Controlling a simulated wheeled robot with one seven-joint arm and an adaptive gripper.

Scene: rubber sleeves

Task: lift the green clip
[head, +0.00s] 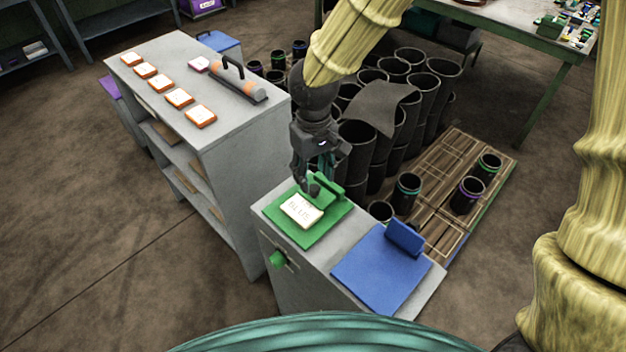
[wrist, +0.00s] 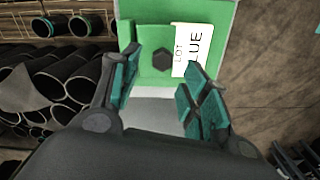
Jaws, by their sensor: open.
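A green mat (head: 280,222) lies on the low grey cabinet, with an upright green piece (head: 328,190) at its far side. A small green block (head: 279,259) sticks out of the cabinet front. I cannot tell which green piece is the clip. My gripper (head: 318,176) points down over the mat's far side, close to the upright piece; contact is unclear. In the wrist view my gripper (wrist: 161,66) is open, its teal-padded fingers apart with nothing held between them.
A blue mat (head: 373,273) with an upright blue piece (head: 404,238) lies to the right on the same cabinet (head: 277,292). Several black sleeves (head: 358,148) stand behind, others on a wooden pallet (head: 480,151). A taller grey shelf unit (head: 235,130) with orange-edged cards stands left.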

